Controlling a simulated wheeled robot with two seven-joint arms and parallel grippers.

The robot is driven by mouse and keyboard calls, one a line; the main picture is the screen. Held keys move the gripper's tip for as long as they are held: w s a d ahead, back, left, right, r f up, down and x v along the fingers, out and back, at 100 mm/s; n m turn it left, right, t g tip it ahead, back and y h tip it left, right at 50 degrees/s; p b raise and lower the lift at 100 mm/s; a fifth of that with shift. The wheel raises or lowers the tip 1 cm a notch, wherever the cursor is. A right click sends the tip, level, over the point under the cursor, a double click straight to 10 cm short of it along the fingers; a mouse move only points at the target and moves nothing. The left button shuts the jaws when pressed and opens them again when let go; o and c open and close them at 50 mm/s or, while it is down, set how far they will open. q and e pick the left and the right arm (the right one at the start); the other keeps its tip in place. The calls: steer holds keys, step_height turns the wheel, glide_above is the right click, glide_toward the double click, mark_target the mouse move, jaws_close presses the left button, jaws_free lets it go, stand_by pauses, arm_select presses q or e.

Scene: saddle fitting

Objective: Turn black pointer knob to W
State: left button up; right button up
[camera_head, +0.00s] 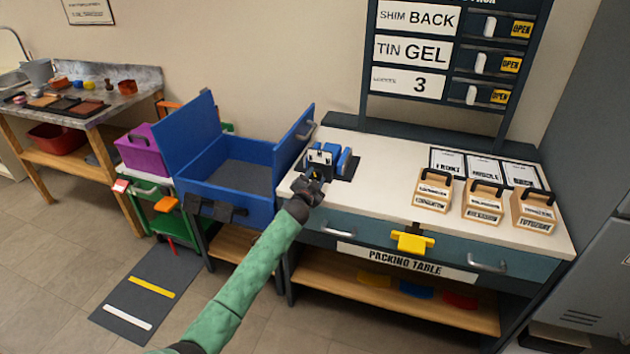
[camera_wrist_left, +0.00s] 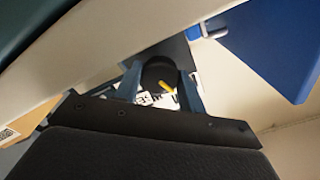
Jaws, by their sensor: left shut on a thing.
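The black pointer knob (camera_wrist_left: 157,76) sits between the two fingers of my left gripper (camera_wrist_left: 160,92) in the left wrist view. A yellow pointer mark (camera_wrist_left: 168,87) shows on the knob, and white labels with dark letters lie partly hidden around it. I cannot tell which letter the pointer faces. In the head view my left gripper (camera_head: 312,184) is at the front of a small blue and grey device (camera_head: 325,158) on the packing table's left end. The gripper is shut on the knob, and its hand hides most of the knob there. My right gripper is not in view.
The white packing table (camera_head: 385,190) carries several wooden boxes (camera_head: 483,202) at the right. A blue open case (camera_head: 225,180) stands to the left. A board with signs (camera_head: 412,52) rises behind. The table's middle is clear.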

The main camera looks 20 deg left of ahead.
arm_select(q)
steer(key=m, duration=0.3)
steer(key=shift+m, duration=0.4)
steer(key=m, duration=0.3)
steer(key=shift+m+b, duration=0.3)
steer(key=shift+b, duration=0.05)
steer(key=m, duration=0.2)
steer(key=shift+m, duration=0.4)
steer(key=m, duration=0.2)
steer(key=shift+m, duration=0.3)
steer(key=shift+m+p, duration=0.3)
steer(key=shift+m, duration=1.3)
steer(key=shift+f, duration=0.1)
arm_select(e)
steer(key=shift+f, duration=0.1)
